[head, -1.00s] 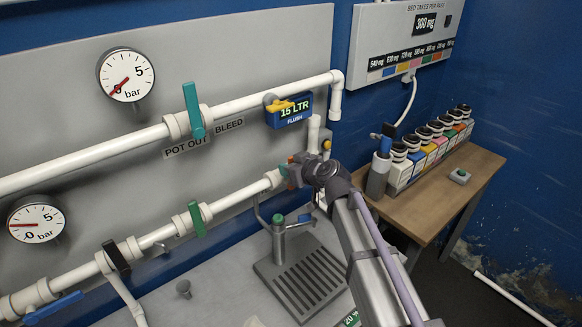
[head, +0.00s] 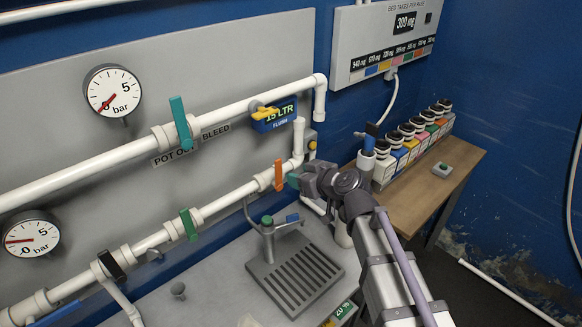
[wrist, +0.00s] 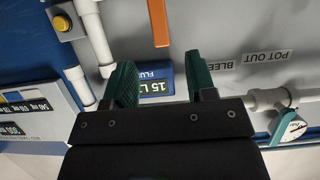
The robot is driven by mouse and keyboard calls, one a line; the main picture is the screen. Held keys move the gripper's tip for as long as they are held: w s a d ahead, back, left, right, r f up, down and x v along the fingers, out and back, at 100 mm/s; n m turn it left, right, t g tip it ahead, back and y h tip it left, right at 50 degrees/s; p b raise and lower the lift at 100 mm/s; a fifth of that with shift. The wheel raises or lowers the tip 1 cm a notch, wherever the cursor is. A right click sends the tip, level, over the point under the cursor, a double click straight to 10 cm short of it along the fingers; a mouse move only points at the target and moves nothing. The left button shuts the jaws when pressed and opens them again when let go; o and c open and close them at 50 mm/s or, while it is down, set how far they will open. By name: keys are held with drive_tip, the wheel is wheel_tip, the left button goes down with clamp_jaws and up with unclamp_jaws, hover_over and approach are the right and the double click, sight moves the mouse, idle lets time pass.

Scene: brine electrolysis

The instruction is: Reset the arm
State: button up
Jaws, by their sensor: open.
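My gripper (head: 294,181) is near the lower white pipe in the head view, just right of the orange valve handle (head: 278,175). Only a green fingertip shows there; my wrist and arm hide the rest. In the wrist view, the two green fingers of my gripper (wrist: 160,82) stand apart with nothing between them. The orange handle (wrist: 158,22) is beyond the fingertips and apart from them. The blue flush display (wrist: 155,85) shows behind the gap between the fingers.
The upper pipe carries a teal handle (head: 181,123). A drain stand with a grate (head: 294,275) is below my gripper. A wooden table (head: 420,195) with several colour-labelled bottles (head: 412,140) stands to the right. A yellow button (head: 312,145) is on the panel.

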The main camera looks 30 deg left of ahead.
idle(0.4)
drive_tip(key=s+d+f+m+g+h, duration=0.2)
drive_tip(key=s+d+f+g+h, duration=0.1)
drive_tip(key=s+d+f, duration=0.1)
drive_tip(key=s+d+f+m+h, duration=0.1)
drive_tip(key=d+f+m+h, duration=0.1)
drive_tip(key=d, duration=1.2)
drive_tip(key=s+d+f+m+g+h+b, duration=0.1)
drive_tip(key=d+f+m+h, duration=0.2)
drive_tip(key=d, duration=1.2)
drive_tip(key=s+d+f+m+h, duration=0.1)
drive_tip(key=d+f+m+h, duration=0.2)
drive_tip(key=d+m, duration=0.4)
drive_tip(key=d+h, duration=0.1)
drive_tip(key=d, duration=0.6)
drive_tip(key=shift+s+d+f+h+b, duration=0.2)
drive_tip(key=shift+s+h+b, duration=0.1)
drive_tip(key=shift+h+b, duration=0.1)
drive_tip(key=shift+c, duration=0.5)
